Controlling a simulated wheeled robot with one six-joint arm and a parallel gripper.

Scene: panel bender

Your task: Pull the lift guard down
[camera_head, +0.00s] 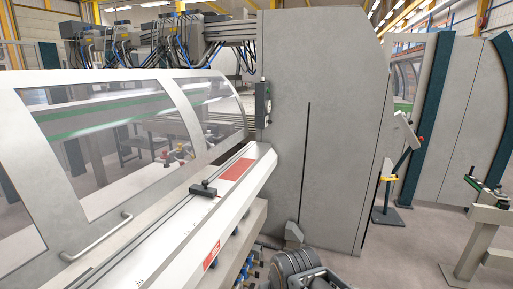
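The lift guard (178,128) is a light grey frame with large clear windows, across the left half of the view. A pale bar handle (97,238) sits on its lower part, near the bottom left. The lower edge slants up to the right, behind a long white machine bed in the picture. I cannot tell how far the guard is raised. A dark ribbed round part (292,264) at the bottom edge looks like the end of my arm, well right of the handle and apart from it. I cannot make out its fingers.
The white bed (170,232) with a black knob block (203,189) and a red plate (237,169) lies along the guard's front. A tall grey cabinet (325,120) stands at its right end. A pedestal (387,212) stands further right. Some floor (415,250) is clear.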

